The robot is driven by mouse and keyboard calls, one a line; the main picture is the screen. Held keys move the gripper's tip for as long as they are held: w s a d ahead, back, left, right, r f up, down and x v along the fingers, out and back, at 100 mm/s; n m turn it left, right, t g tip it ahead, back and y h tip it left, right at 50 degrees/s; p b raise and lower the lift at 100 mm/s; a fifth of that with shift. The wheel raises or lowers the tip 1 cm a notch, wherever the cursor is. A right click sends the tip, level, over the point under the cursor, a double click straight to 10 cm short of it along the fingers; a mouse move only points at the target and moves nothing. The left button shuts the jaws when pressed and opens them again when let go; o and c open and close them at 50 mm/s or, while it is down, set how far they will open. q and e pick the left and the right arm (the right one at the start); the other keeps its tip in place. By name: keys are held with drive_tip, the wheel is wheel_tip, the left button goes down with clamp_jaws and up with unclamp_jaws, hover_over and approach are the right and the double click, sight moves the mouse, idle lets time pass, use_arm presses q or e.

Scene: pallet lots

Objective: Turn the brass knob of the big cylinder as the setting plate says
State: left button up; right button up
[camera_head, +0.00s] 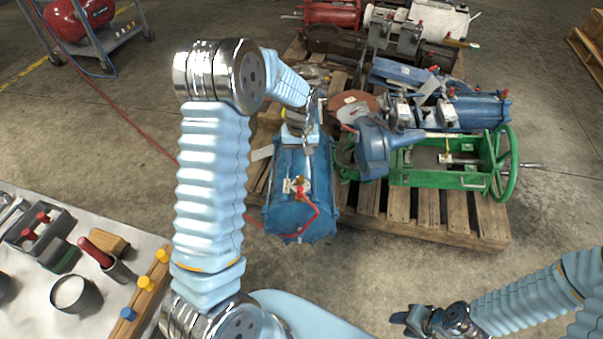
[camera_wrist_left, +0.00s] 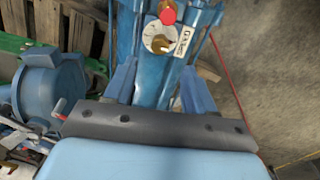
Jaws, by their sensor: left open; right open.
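The big blue cylinder (camera_head: 290,215) lies at the front left of the pallet, and its body shows in the left wrist view (camera_wrist_left: 150,88). Its brass knob (camera_wrist_left: 160,43) sits on a round white dial, with a red knob (camera_wrist_left: 168,16) just beyond. A small white setting plate (camera_wrist_left: 181,43) is beside the dial; its print is too small to read surely. My left gripper (camera_head: 302,135) is above the cylinder, its fingers (camera_wrist_left: 160,85) apart and empty, short of the brass knob. My right gripper (camera_head: 405,320) is low at the front right, away from the cylinder, open.
A red hose runs by the cylinder. A green frame with a handwheel (camera_head: 502,165) and a blue pump-like housing (camera_head: 375,150) stand to the right on the wooden pallet (camera_head: 450,215). A workbench (camera_head: 30,305) with cups and tools is at left. Floor in front of the pallet is clear.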

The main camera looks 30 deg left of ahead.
sight(300, 178)
use_arm(q)
wheel_tip(300, 178, down, 8)
idle(0.4)
clamp_jaws()
